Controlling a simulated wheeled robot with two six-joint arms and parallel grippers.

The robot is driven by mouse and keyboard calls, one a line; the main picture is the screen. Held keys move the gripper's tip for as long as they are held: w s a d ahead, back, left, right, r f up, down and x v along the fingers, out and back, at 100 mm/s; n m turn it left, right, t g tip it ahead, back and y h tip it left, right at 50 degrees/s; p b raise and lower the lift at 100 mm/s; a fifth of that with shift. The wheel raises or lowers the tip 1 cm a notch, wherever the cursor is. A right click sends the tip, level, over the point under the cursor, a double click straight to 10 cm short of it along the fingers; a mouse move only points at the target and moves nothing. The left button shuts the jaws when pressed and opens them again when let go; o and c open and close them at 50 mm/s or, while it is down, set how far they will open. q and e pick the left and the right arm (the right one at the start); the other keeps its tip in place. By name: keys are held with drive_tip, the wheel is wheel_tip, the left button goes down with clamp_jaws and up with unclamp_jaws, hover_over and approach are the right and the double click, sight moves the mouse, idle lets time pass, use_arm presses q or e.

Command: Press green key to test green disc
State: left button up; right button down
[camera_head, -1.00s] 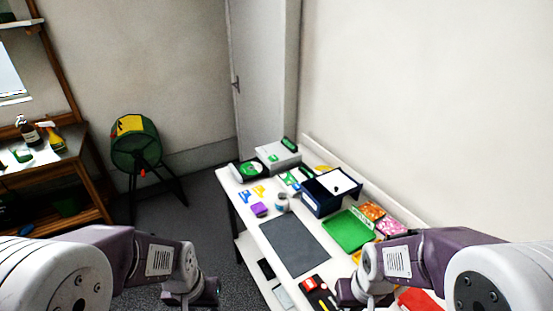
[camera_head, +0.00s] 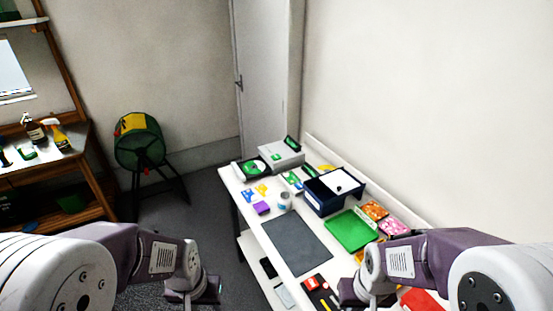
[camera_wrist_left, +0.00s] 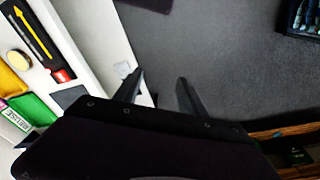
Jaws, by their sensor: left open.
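A green disc with a white centre (camera_head: 254,167) lies in a black holder at the far left end of the white table. Behind it stands a pale grey box (camera_head: 281,155) with a small dark and green piece (camera_head: 292,143) at its back right; I cannot tell which part is the green key. My left gripper (camera_head: 206,290) hangs left of the table's near side, over the floor and well apart from the disc. In the left wrist view its two fingers (camera_wrist_left: 160,80) are apart with nothing between them. My right gripper (camera_head: 366,296) is low over the near table; its fingers are not clear.
The table holds a dark grey mat (camera_head: 297,245), a navy bin (camera_head: 333,192), a green tray (camera_head: 352,230), a purple block (camera_head: 262,208) and a tape roll (camera_head: 284,198). A green drum on legs (camera_head: 139,143) stands left. Grey floor (camera_head: 190,220) between is clear.

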use_arm(q)
clamp_jaws()
idle(1.5)
